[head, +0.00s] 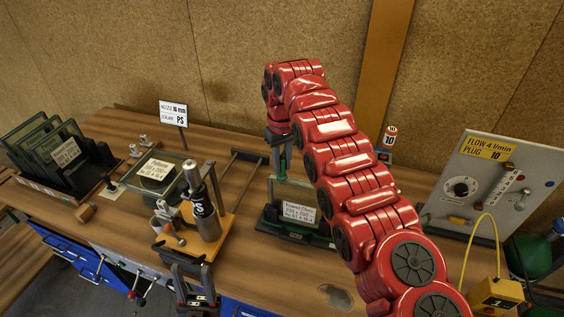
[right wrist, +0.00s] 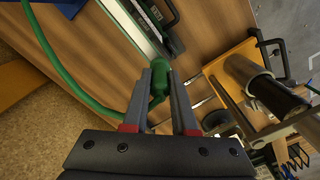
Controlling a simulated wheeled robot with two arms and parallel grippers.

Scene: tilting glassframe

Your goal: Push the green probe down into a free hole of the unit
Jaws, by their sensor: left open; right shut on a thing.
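My right gripper (head: 282,168) is shut on the green probe (right wrist: 160,80). The probe's thick green cable (right wrist: 60,68) curves away to the upper left in the right wrist view. The right gripper (right wrist: 165,85) hangs beside the framed-glass stand (head: 292,236) in the head view, where the probe cannot be made out clearly. A pale upright unit (head: 486,205) with a yellow flow label, a dial and a slanted row of small fittings stands at the right. Which of its holes are free is too small to tell. My left gripper (head: 194,274) is open and empty at the front edge.
A black rack with glass panes (head: 62,150) stands at the left. A dark cylinder (head: 204,215) stands on an orange board in the middle. A yellow box (head: 496,293) with a cable sits at the lower right. My right arm covers much bench.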

